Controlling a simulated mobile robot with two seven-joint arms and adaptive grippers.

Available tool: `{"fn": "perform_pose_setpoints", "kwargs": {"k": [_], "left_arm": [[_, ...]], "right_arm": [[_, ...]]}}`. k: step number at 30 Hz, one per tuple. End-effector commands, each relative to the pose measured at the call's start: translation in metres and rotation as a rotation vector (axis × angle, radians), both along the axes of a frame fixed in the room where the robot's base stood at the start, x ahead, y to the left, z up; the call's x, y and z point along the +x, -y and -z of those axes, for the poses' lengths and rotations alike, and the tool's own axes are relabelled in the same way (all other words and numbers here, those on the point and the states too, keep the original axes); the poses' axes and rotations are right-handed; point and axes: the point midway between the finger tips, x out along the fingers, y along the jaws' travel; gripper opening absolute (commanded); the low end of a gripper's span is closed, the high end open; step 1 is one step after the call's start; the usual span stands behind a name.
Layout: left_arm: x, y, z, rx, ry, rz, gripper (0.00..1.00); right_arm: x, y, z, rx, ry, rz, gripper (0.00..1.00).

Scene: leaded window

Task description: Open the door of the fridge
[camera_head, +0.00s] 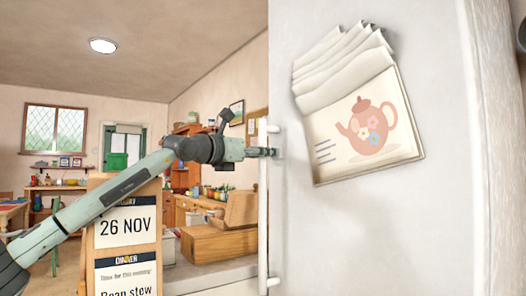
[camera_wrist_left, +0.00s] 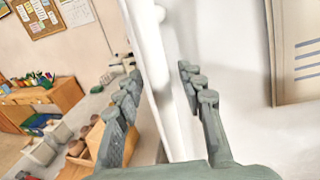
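The fridge door (camera_head: 350,235) is a large pale panel filling the right of the head view, and it looks shut. Its handle (camera_head: 263,205) is a thin white vertical bar along the door's left edge. My left gripper (camera_head: 268,152) reaches in from the left at the upper part of the handle. In the left wrist view my left gripper (camera_wrist_left: 160,72) has its fingers spread apart, with the white handle (camera_wrist_left: 156,50) running between them. Neither finger clearly presses on it. My right gripper is in neither view.
A paper towel or booklet with a teapot picture (camera_head: 365,120) hangs on the door. A menu board (camera_head: 125,228) stands at the left, below my left arm. Wooden boxes (camera_head: 215,243) sit on a counter behind the handle. The room beyond is open.

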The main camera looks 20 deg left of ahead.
Motion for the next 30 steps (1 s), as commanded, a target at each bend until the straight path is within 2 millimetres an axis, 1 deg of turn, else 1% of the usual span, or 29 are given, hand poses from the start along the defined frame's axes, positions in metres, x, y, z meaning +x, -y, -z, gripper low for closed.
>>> {"fn": "perform_pose_setpoints", "kwargs": {"k": [7,15,17,30], "left_arm": [[0.0009,0.0007,0.0002,0.000,0.001,0.001,0.39],[0.0007,0.0007,0.0002,0.000,0.001,0.001,0.06],[0.0007,0.0006,0.0002,0.000,0.001,0.001,0.00],[0.0006,0.0004,0.0003,0.000,0.000,0.000,0.00]], "right_arm": [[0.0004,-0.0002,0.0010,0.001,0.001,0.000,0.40],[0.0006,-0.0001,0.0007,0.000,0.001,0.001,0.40],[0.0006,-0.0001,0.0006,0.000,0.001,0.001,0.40],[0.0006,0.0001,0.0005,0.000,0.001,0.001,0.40]]}}
